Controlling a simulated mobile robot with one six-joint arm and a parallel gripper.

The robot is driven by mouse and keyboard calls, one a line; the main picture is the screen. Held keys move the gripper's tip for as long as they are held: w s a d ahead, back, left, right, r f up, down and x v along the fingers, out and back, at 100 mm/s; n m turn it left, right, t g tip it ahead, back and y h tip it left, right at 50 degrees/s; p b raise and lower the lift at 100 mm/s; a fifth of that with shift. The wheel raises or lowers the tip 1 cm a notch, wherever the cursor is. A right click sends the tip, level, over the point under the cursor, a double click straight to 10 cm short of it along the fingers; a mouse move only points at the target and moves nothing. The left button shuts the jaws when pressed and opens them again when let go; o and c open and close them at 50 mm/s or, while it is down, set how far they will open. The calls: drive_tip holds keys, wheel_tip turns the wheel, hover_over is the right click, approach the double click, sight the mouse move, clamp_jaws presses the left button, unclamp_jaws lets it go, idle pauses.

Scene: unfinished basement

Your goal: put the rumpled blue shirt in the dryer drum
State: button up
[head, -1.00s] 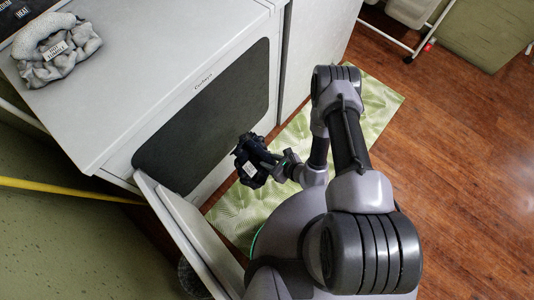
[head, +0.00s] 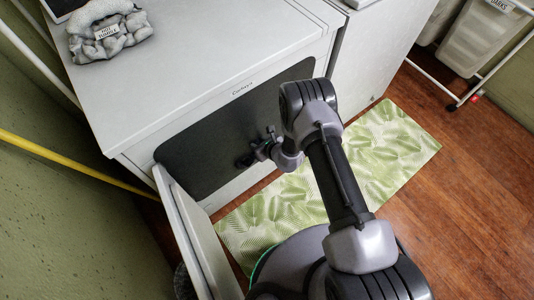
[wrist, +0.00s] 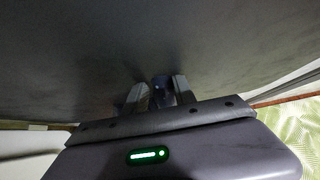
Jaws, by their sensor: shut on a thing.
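My gripper (head: 248,159) reaches into the dark front opening (head: 200,155) of the white dryer (head: 210,55). In the wrist view its two fingers (wrist: 158,95) are shut on the dark blue shirt (wrist: 161,84), of which only a small piece shows between them. Most of the shirt is hidden by the fingers and the dark around it. In the head view it barely stands out from the opening. The dryer door (head: 198,240) hangs open at the lower left.
A grey rumpled cloth bundle (head: 108,30) with a white label lies on the dryer top. A green leaf-patterned mat (head: 385,150) covers the floor in front. A white cabinet (head: 370,50) adjoins on the right. A wheeled rack with bins (head: 475,40) stands at the upper right.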

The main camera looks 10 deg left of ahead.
drive_tip(key=w+a, duration=0.6)
drive_tip(key=a, duration=0.1)
drive_tip(key=w+a, duration=0.3)
drive_tip(key=a, duration=0.1)
drive_tip(key=shift+w+a, duration=0.15)
drive_tip(key=shift+w, duration=0.15)
drive_tip(key=o, duration=1.1)
drive_tip(key=p+v, duration=1)
drive_tip(key=v, duration=0.7)
drive_tip(key=shift+s+d+r, duration=0.1)
drive_tip(key=shift+d+r, duration=0.05)
drive_tip(key=shift+d, duration=0.1)
